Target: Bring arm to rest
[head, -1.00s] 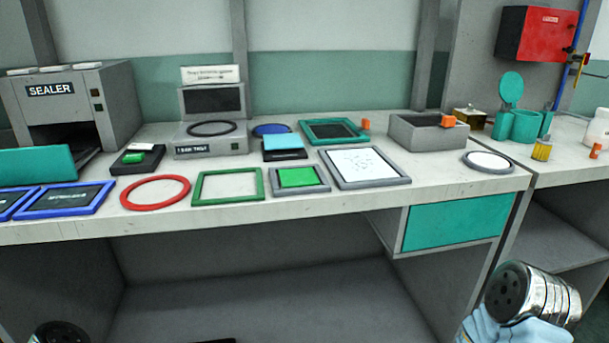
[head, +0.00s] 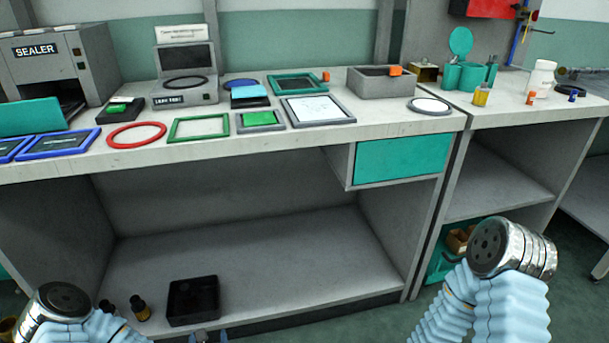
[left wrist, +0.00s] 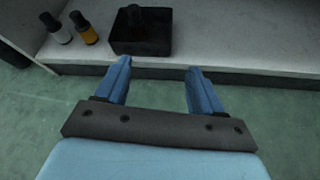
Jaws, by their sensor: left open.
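My left gripper (head: 210,336) shows only in part at the bottom edge of the head view, low in front of the bench's lower shelf. In the left wrist view its two blue fingers (left wrist: 159,70) are wide apart with nothing between them. They point toward the edge of the lower shelf, over the green floor. My left arm (head: 62,305) comes in at the lower left. My right arm (head: 505,270) is bent at the lower right, and its gripper is out of view.
A black tray (head: 193,300) sits on the lower shelf (head: 270,255), with a dark bottle (left wrist: 134,20) in it. Two small bottles stand left of it, one with a yellow label (left wrist: 84,28). The bench top (head: 300,135) above holds frames, a grey bin (head: 382,82) and a sealer (head: 60,55).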

